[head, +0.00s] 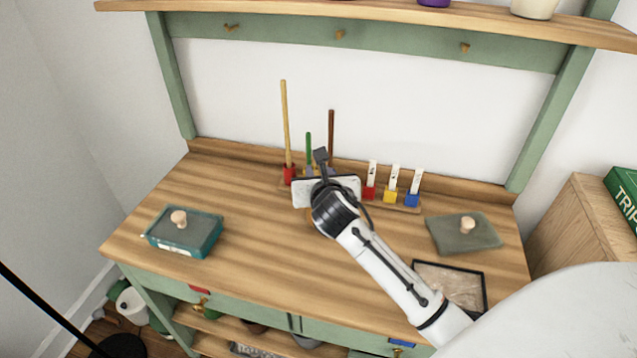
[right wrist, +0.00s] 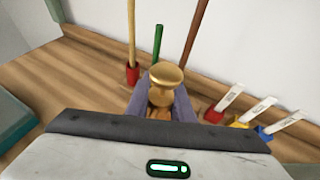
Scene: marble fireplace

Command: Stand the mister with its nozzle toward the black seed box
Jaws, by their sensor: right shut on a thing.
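The mister shows in the right wrist view as a round, brass-coloured top (right wrist: 166,76) between two grey-purple fingers. My right gripper (head: 318,172) is shut on it, over the back middle of the bench. The rest of the mister is hidden by the gripper, so I cannot tell where its nozzle points or whether its base touches the bench. The black seed box (head: 484,291) is an open, black-rimmed box at the bench's front right, partly behind my right arm. My left gripper is not in view.
A teal box with a knobbed lid (head: 185,232) is at left. A grey-green knobbed lid (head: 450,235) lies at right. The bench's front middle is clear.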

